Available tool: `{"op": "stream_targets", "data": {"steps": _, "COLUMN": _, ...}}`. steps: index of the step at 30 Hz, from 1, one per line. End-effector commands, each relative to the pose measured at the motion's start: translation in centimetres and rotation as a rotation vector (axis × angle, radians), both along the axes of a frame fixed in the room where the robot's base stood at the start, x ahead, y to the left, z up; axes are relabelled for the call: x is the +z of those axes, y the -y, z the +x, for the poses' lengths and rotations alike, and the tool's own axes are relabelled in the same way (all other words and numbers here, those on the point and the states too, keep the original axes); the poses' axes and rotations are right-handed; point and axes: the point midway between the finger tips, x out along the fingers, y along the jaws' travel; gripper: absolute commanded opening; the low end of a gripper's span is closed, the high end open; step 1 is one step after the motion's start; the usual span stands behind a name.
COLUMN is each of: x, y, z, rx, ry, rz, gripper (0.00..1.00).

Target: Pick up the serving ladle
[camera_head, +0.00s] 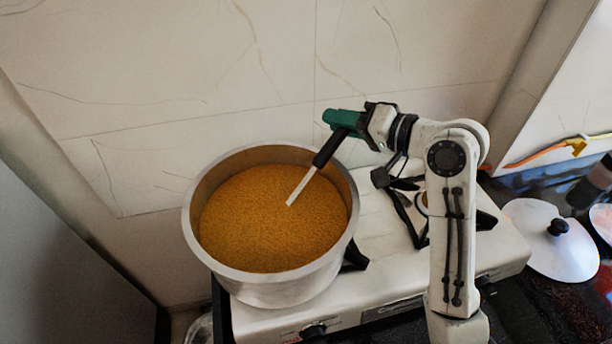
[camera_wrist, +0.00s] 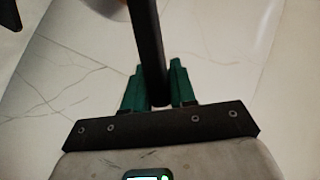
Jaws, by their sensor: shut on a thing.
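The serving ladle has a black handle (camera_head: 329,148) and a pale shaft (camera_head: 302,187). It leans in the pot, with its lower end hidden in the yellow-orange contents. My gripper (camera_head: 342,118) is at the upper end of the handle, above the pot's right rim. In the wrist view, the dark handle (camera_wrist: 147,45) runs between the green fingers of my gripper (camera_wrist: 155,75), which are shut on it. The far end of the ladle is out of that view.
A wide metal pot (camera_head: 280,290), filled with yellow-orange grains or food, stands on a white stove (camera_head: 375,265). A tiled wall (camera_head: 200,60) rises close behind. A white lid (camera_head: 552,245) with a black knob lies at the right. A burner grate is right of the pot.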

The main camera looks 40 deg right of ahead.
Motion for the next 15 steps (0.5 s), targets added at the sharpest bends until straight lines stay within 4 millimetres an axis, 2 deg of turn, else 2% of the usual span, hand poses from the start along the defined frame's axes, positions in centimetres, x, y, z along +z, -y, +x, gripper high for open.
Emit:
{"op": "stream_targets", "data": {"steps": 11, "x": 0.0, "y": 0.0, "z": 0.0, "rx": -0.001, "ry": -0.001, "rz": 0.000, "gripper": 0.00}}
{"op": "stream_targets", "data": {"steps": 15, "x": 1.0, "y": 0.0, "z": 0.0, "rx": 0.001, "ry": 0.003, "rz": -0.003, "gripper": 0.00}}
